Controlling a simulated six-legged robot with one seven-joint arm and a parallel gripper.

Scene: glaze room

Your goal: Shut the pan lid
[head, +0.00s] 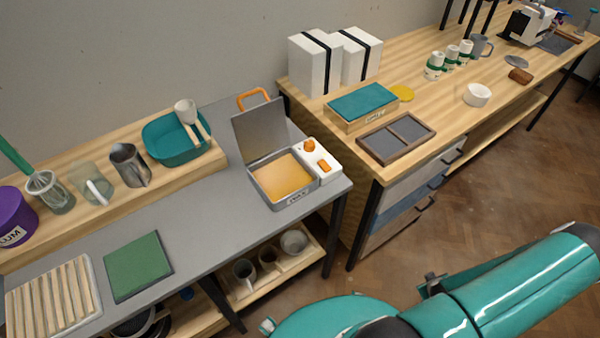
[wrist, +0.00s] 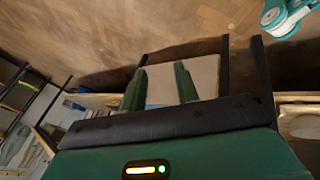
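The pan (head: 283,180) is a square grey box with an orange-yellow inside, standing near the right end of the grey-topped bench. Its grey lid (head: 258,130) stands up, open, hinged at the back edge, with an orange handle (head: 253,97) at its top. My gripper (wrist: 160,82) shows in the wrist view with two green fingers apart and nothing seen between them. It is away from the pan, which is not recognisable in the wrist view. The head view shows my teal arm at the lower right, but not clearly the fingers.
A white control block (head: 320,160) with orange knobs adjoins the pan's right side. A teal basin (head: 175,140) stands on the raised shelf to the left. A green mat (head: 138,266) lies front left. Bare grey top lies between mat and pan. A wooden bench (head: 440,110) stands right.

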